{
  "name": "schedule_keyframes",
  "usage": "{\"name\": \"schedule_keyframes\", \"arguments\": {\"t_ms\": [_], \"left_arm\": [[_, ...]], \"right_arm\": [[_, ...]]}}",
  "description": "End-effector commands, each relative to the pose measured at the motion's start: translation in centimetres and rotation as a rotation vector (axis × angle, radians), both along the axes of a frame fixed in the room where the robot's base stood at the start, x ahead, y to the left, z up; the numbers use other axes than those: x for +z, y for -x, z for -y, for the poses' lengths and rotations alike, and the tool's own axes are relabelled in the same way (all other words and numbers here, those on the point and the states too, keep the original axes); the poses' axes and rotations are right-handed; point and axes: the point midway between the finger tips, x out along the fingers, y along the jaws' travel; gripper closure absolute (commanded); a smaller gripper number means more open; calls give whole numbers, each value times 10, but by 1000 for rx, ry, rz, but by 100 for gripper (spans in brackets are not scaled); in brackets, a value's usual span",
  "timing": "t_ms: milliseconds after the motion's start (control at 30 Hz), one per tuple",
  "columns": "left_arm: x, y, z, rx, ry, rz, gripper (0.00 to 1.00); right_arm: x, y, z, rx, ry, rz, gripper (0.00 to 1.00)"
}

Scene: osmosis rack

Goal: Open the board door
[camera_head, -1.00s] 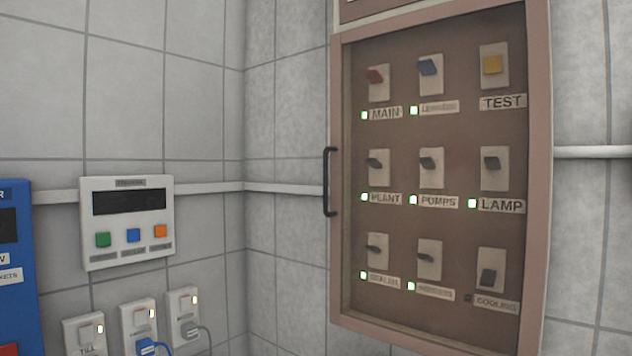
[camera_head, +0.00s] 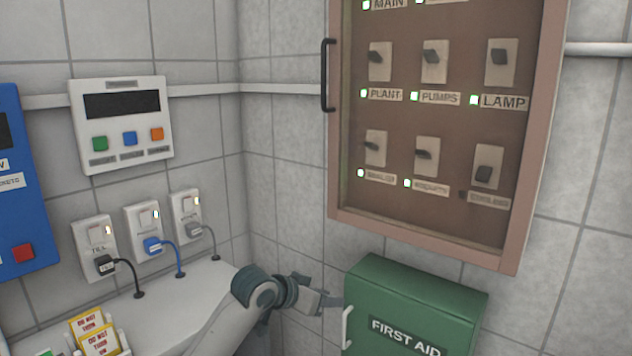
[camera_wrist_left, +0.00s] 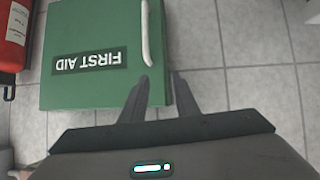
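The board door (camera_head: 540,185) is a brownish-pink frame around a see-through pane, on the wall at upper right in the head view. It looks closed. Its black upright handle (camera_head: 325,76) is on the door's left edge. Behind the pane are rows of labelled switches, several with green lights. My left gripper (camera_head: 335,301) is below the door, well below the handle and beside the white handle of the green first aid box. In the left wrist view its fingers (camera_wrist_left: 161,78) are apart with nothing between them. My right gripper is not in view.
The green first aid box (camera_head: 405,295) is below the board, with a white handle (camera_head: 347,326). A white panel with a display (camera_head: 122,140) and sockets with plugged cables (camera_head: 147,232) are on the left wall. A red cylinder (camera_wrist_left: 14,35) shows at the wrist view's left.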

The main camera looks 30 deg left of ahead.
Motion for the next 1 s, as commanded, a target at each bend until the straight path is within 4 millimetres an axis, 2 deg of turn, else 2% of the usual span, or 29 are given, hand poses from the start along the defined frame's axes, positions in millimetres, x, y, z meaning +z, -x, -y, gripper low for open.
{"name": "schedule_keyframes", "arguments": {"t_ms": [33,167,200,267,300,400,500,600,700,833,1000], "left_arm": [[44,-4,-9,-5,-5,47,72],[145,-4,-28,-22,8,147,72],[175,-2,-34,-26,13,179,72],[221,5,-43,-33,21,229,72],[251,11,-49,-39,25,263,72],[324,35,-62,-52,35,345,72],[389,66,-71,-66,42,423,72],[439,99,-78,-82,45,487,72],[473,128,-82,-94,45,536,72],[498,152,-85,-104,47,572,72],[506,161,-85,-109,47,583,72]], "right_arm": [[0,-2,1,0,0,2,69],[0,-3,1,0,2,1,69],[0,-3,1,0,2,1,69],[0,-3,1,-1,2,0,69],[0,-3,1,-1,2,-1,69],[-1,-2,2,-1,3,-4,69],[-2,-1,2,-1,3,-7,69],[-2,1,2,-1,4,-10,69],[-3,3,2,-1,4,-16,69],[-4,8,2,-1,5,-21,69],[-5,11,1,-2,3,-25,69]]}}
